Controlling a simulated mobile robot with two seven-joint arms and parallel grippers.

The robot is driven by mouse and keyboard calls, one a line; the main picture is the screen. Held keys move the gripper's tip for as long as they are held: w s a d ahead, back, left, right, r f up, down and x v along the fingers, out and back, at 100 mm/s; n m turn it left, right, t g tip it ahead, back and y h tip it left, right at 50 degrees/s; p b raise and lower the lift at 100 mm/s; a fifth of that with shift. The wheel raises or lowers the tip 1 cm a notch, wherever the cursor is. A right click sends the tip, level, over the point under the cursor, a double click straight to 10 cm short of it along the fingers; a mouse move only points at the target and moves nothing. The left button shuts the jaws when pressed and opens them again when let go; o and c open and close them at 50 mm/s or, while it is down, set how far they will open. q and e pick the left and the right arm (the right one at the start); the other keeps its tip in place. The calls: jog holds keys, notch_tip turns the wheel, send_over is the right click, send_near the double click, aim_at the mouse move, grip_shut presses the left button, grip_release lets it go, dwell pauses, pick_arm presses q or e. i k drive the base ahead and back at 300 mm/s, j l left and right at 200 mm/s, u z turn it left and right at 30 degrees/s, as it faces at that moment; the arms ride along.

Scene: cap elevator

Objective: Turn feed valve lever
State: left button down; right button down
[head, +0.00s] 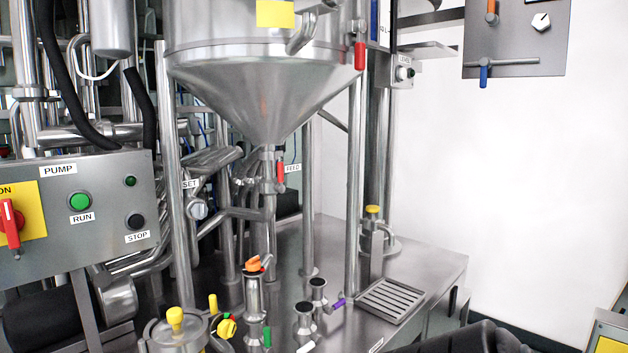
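The feed valve lever (281,174) is a small red handle on the pipe below the steel hopper cone, in the middle of the head view. It hangs roughly upright, beside a white FEED label (293,168). The steel hopper (262,90) tapers down to this valve. Neither gripper's fingers show. A dark rounded shape at the bottom right edge looks like part of my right arm, well below and to the right of the lever, and nothing touches the lever.
A grey PUMP panel (105,175) with a red switch and buttons stands at left. Steel posts (355,190) flank the hopper. Several small valves and a drain grate (390,300) sit on the steel deck (430,262). Another red handle (360,56) hangs higher up at right.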

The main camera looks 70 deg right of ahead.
aim_at(280, 188)
jog(key=z, duration=1.95)
